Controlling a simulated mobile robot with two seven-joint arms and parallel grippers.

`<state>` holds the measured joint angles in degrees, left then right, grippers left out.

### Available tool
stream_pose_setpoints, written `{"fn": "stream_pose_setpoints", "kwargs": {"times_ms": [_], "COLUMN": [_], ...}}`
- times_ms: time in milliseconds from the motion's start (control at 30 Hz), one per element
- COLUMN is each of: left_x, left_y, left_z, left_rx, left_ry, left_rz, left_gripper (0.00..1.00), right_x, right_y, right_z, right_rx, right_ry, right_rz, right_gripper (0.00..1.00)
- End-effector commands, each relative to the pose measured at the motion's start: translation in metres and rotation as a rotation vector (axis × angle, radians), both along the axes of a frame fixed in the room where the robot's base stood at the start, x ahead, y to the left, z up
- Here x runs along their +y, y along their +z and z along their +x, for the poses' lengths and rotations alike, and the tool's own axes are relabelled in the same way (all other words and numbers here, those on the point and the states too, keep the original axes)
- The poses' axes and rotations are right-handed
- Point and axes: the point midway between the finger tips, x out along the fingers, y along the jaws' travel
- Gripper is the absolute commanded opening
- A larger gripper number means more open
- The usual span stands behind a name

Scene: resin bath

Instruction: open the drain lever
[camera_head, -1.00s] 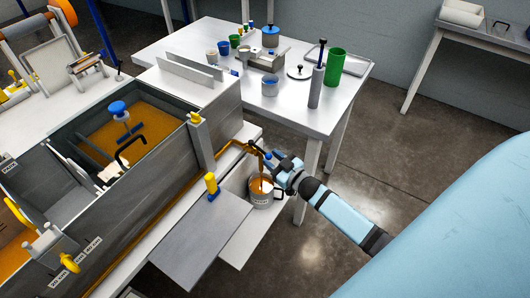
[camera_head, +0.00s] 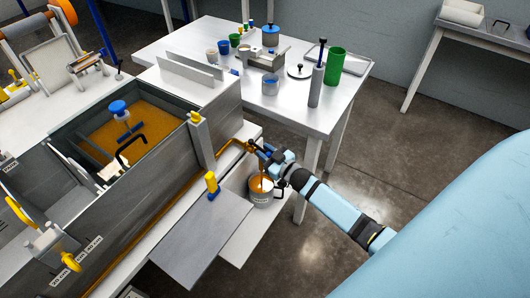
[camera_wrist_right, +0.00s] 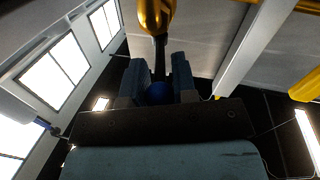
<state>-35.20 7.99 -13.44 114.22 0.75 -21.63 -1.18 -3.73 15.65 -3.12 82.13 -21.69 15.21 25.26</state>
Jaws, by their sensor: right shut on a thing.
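The brass drain pipe (camera_head: 250,146) comes out at the right end of the grey bath (camera_head: 222,112). The drain lever (camera_wrist_right: 160,56) is a dark stem under the brass pipe in the right wrist view, with a blue knob (camera_wrist_right: 157,93) between the fingers. My right gripper (camera_head: 261,153) is shut on the lever; its fingers also show in the wrist view (camera_wrist_right: 157,80). An orange stream (camera_head: 262,181) falls from the outlet into a grey bucket (camera_head: 262,198) below, which holds orange liquid. The lever is mostly hidden by the gripper in the head view. My left gripper is not in view.
A grey plate (camera_head: 200,240) lies in front of the bath, with a yellow and blue fitting (camera_head: 212,186) at its back edge. A white table (camera_head: 205,37) with cups, a green cylinder (camera_head: 335,67) and a grey pump (camera_head: 316,85) stands behind. The floor at right is open.

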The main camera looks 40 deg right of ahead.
Motion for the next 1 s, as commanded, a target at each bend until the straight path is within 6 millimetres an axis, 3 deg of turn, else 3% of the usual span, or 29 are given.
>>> {"fn": "stream_pose_setpoints", "kwargs": {"times_ms": [300, 633, 667, 700, 1000], "left_x": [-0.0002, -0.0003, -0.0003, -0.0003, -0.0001], "left_y": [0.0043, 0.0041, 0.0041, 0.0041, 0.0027], "left_z": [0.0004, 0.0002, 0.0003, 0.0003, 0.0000], "left_rx": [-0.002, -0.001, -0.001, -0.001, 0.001], "left_ry": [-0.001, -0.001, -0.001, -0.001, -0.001], "left_rz": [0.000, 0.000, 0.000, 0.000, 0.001], "left_gripper": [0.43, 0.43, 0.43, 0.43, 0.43], "right_x": [-0.0082, -0.0092, -0.0092, -0.0092, -0.0095], "right_y": [0.0008, 0.0007, 0.0007, 0.0007, -0.0002], "right_z": [0.0023, 0.0022, 0.0022, 0.0022, -0.0004], "right_rx": [-0.001, 0.000, 0.000, 0.000, 0.001], "right_ry": [0.118, 0.123, 0.123, 0.123, 0.124], "right_rz": [-0.003, -0.001, -0.001, -0.001, -0.001], "right_gripper": [0.00, 0.00, 0.33, 0.37, 0.37]}}
